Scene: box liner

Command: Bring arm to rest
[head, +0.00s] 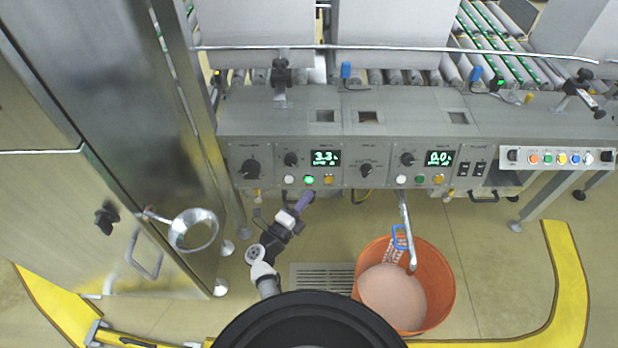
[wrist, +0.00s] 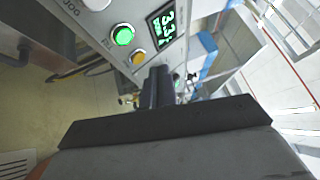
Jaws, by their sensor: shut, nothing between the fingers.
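My gripper (head: 303,202) is at the end of my arm in the head view, a little below the front control panel (head: 345,178) of the machine. In the wrist view my gripper (wrist: 157,88) points at the panel beside a lit green button (wrist: 123,36), an orange button (wrist: 138,57) and a display reading about 3.3. The fingers look shut and hold nothing. The same lit green button also shows in the head view (head: 309,180). My gripper appears apart from the panel, though the exact gap is hard to tell.
An orange bucket (head: 440,290) with pale contents stands on the floor right of my arm, under a metal pipe (head: 407,225). A floor grate (head: 322,276) lies between arm and bucket. Yellow strips (head: 570,290) edge the floor.

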